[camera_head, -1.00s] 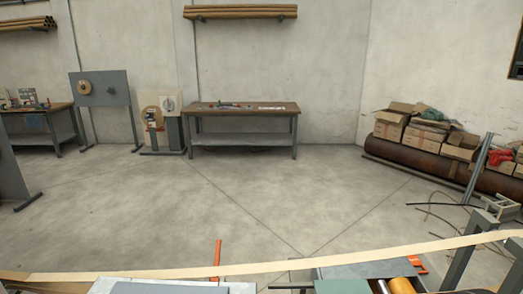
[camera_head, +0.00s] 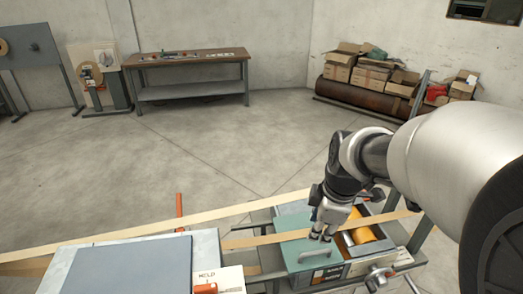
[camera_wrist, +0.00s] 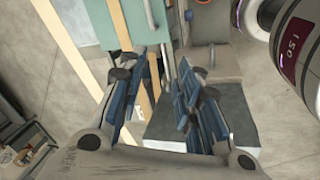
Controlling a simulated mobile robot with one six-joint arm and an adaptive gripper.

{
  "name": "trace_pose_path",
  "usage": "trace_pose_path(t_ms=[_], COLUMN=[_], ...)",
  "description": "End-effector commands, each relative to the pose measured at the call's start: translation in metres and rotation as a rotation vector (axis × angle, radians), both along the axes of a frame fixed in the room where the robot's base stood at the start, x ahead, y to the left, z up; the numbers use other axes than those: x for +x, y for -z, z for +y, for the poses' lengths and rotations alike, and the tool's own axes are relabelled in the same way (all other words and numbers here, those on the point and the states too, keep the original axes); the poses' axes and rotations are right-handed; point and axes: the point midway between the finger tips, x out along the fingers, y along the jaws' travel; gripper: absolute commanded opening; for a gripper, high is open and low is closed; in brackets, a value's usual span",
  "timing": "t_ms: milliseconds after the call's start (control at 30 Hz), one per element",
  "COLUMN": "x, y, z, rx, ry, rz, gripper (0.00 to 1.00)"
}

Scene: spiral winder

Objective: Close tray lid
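The green tray lid (camera_head: 293,232) lies at the lower middle of the head view, with a grey bar handle (camera_head: 314,256) near its front edge. The tray's box (camera_head: 362,265) shows at its right, where an orange-yellow roller (camera_head: 361,233) is uncovered. My gripper (camera_head: 322,232) is over the right part of the lid, pointing down. In the wrist view, my gripper's blue-padded fingers (camera_wrist: 168,95) are apart, and the pale green lid (camera_wrist: 88,22) shows at the upper left. I cannot tell whether the fingers touch the lid or handle.
A pale strip (camera_head: 150,230) runs across the front, close to the lid. A grey panel (camera_head: 130,268) and a small box with an orange part (camera_head: 217,280) lie to the left. A workbench (camera_head: 187,58) and cardboard boxes (camera_head: 372,70) stand far back. The floor between is clear.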

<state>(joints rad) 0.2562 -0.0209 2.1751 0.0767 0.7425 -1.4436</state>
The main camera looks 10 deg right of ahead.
Motion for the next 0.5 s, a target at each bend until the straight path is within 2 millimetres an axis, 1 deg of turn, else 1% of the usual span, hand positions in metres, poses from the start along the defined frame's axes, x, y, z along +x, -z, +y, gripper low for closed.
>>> trace_pose_path(t_ms=[33,100,200,333,500], x=[0.012,0.025,0.037,0.044,0.047], y=[0.013,0.027,0.044,0.055,0.07], z=[-0.013,-0.026,-0.041,-0.049,-0.05], rx=[-0.016,-0.041,-0.065,-0.081,-0.084], ry=[-0.082,-0.197,-0.317,-0.4,-0.418], rz=[0.023,0.037,0.05,0.057,0.059], gripper=[0.31,0.31,0.31,0.31,0.31])
